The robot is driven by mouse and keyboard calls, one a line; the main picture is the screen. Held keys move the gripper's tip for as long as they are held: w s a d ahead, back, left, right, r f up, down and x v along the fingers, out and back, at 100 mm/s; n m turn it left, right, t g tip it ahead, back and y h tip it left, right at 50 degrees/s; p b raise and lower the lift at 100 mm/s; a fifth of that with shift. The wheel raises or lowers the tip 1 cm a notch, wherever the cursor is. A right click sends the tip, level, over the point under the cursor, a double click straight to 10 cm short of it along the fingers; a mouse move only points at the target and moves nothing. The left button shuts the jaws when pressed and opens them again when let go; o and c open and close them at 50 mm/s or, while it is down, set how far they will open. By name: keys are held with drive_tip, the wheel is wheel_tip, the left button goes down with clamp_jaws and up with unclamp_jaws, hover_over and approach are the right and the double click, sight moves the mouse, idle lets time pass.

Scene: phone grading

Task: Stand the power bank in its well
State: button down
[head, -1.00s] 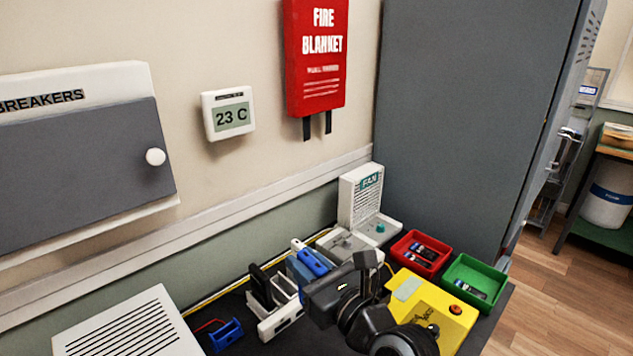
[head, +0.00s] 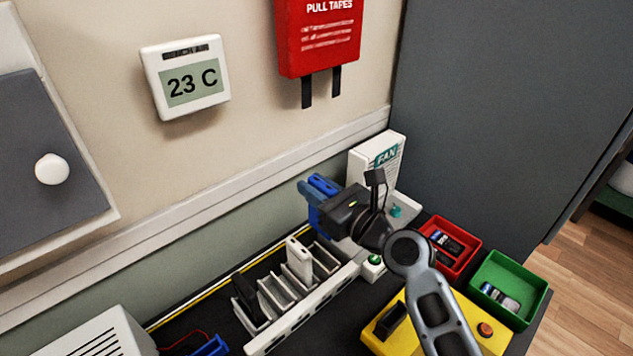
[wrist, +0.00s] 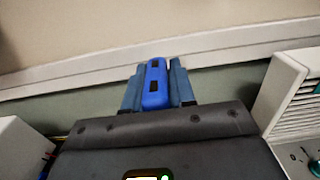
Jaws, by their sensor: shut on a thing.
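My gripper (head: 320,198) is shut on a blue block with two dark ports, which I take to be the power bank (head: 323,184). In the wrist view the power bank (wrist: 156,86) stands up between the two blue-grey fingers of my gripper (wrist: 157,92). The white slotted rack (head: 302,314) lies below and to the left of it on the dark bench. A white device (head: 299,258) and a black device (head: 245,291) stand in the rack. Several slots between and beside them look empty. The power bank is apart from the rack.
A white fan unit (head: 375,160) stands close behind and right of my gripper. A red bin (head: 468,258) and a green bin (head: 530,315) hold small items at the right. A yellow box (head: 388,350) is in front. The wall is behind, with a thermostat (head: 187,77) above.

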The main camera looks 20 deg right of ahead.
sight(316, 230)
drive_tip(key=shift+f, duration=0.85)
wheel_tip(316, 230, down, 6)
drive_tip(key=b, duration=0.6)
drive_tip(key=shift+r, duration=0.1)
drive_tip(key=shift+r, duration=0.1)
drive_tip(key=shift+f, duration=0.25)
idle(0.5)
drive_tip(key=shift+f+b, duration=0.35)
drive_tip(key=shift+f+b, duration=1.1)
drive_tip(key=shift+f, duration=0.35)
